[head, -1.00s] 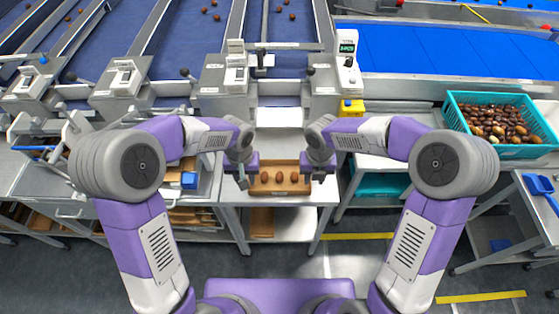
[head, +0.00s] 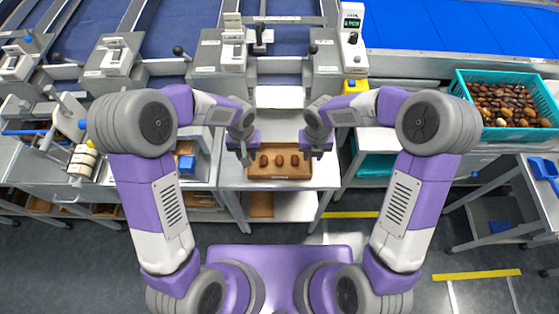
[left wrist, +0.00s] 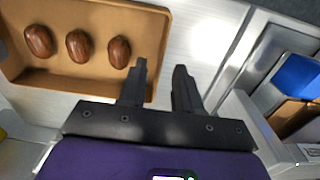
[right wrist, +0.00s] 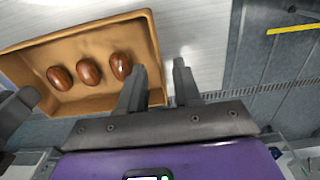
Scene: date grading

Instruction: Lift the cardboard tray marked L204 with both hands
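A brown cardboard tray (head: 280,177) lies on a light table in front of me, with three brown dates in a row in it. No marking on it is readable. My left gripper (head: 244,157) is at its left end and my right gripper (head: 314,153) at its right end. In the left wrist view the left fingers (left wrist: 159,85) are apart, with the tray's end wall (left wrist: 161,45) between them in the picture. In the right wrist view the right fingers (right wrist: 160,80) are also apart, one on each side of the end wall (right wrist: 153,38). Contact cannot be told.
A grey machine with a small display (head: 352,22) stands behind the table. A teal crate (head: 463,93) full of dates is at the right. A blue scoop (head: 541,168) lies on a side stand. A shelf under the table holds another brown tray (head: 261,205).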

